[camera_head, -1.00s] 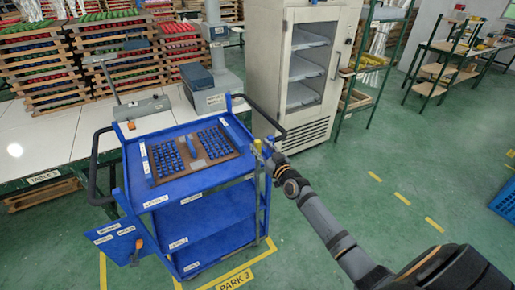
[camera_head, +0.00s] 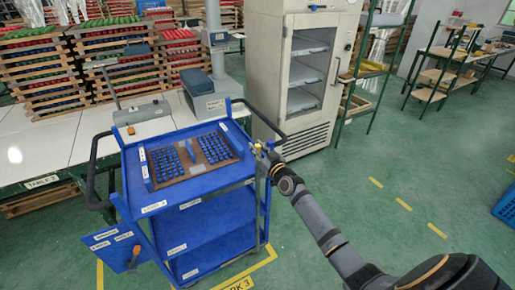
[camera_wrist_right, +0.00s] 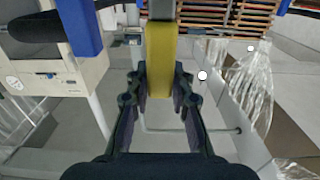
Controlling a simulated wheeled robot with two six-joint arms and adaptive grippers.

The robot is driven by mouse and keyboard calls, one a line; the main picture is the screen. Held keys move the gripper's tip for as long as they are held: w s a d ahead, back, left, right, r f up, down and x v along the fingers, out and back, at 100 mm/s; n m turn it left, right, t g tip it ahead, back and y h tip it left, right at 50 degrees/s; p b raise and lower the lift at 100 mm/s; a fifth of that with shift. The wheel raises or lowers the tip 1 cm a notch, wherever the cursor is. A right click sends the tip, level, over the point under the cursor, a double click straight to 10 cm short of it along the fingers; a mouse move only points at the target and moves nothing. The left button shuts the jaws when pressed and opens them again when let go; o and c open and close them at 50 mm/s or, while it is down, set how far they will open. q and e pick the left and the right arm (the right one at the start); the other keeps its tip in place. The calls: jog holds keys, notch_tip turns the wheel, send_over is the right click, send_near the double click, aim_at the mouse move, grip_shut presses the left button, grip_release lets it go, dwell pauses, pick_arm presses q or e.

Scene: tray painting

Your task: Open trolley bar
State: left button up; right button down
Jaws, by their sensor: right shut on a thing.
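The blue trolley (camera_head: 200,213) stands left of centre in the head view. A yellow bar piece (camera_head: 258,147) sits at its right front corner, and shows large as a yellow bar (camera_wrist_right: 161,55) in the right wrist view. My right gripper (camera_head: 263,152) is at that corner. In the wrist view its two fingers (camera_wrist_right: 160,90) are closed around the lower end of the yellow bar. My left gripper is not in view.
A brown tray (camera_head: 190,157) of blue pieces lies on the trolley top. Black handles (camera_head: 90,165) stick out at its sides. A white table (camera_head: 60,145) and a cabinet (camera_head: 270,60) stand behind. Green floor (camera_head: 400,170) to the right is clear.

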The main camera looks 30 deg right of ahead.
jog(key=d+b, duration=0.3)
jog(key=shift+d, duration=0.4)
jog(key=c, duration=1.5)
grip_release()
jog(key=shift+d, duration=0.1)
jog(key=o, duration=0.3)
jog(key=shift+d, duration=0.2)
jog(key=shift+o, duration=0.2)
jog(key=shift+a, duration=0.1)
